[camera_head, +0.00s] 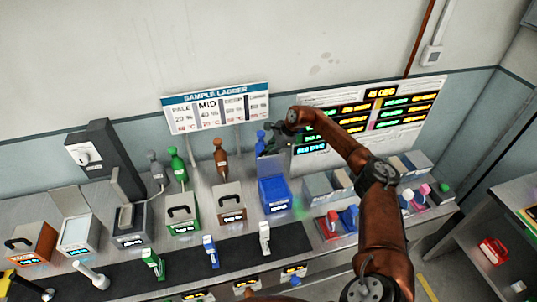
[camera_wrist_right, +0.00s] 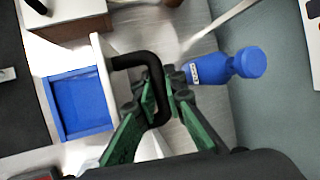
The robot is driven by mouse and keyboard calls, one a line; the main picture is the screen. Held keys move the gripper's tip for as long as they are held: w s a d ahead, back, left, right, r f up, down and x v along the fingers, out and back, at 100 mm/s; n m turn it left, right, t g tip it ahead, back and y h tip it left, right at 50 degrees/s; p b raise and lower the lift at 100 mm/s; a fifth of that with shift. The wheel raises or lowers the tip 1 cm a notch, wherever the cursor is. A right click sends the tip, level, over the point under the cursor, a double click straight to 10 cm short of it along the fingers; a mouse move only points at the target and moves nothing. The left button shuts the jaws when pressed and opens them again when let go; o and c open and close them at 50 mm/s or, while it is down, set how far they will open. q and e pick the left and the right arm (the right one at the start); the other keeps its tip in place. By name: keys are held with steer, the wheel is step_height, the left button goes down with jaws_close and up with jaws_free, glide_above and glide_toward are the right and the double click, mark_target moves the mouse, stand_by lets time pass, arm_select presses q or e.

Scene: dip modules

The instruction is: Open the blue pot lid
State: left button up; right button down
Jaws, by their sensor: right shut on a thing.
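The blue pot (camera_head: 275,196) stands on the bench right of centre in the head view. In the right wrist view its blue inside (camera_wrist_right: 80,104) shows uncovered. Its pale lid (camera_wrist_right: 103,78) stands up on edge along one side of the pot, with a black bent handle (camera_wrist_right: 128,61) sticking out from it. My right gripper (camera_wrist_right: 160,92) is shut on this handle, with green fingers on either side of it. In the head view the right gripper (camera_head: 273,142) is behind the pot, and its grip is hard to see there. My left gripper is out of view.
A blue bottle (camera_wrist_right: 222,67) stands close beside the gripper. A brown-fronted pot (camera_head: 231,204) and a green pot (camera_head: 182,214) stand to the left, both with black handles on top. Colour blocks in trays (camera_head: 335,222) lie to the right. A sample ladder sign (camera_head: 216,106) stands behind.

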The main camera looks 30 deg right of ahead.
steer(key=c, duration=2.1)
jaws_free()
steer(key=shift+o, duration=0.7)
steer(key=v, duration=1.2)
steer(key=shift+d, duration=0.1)
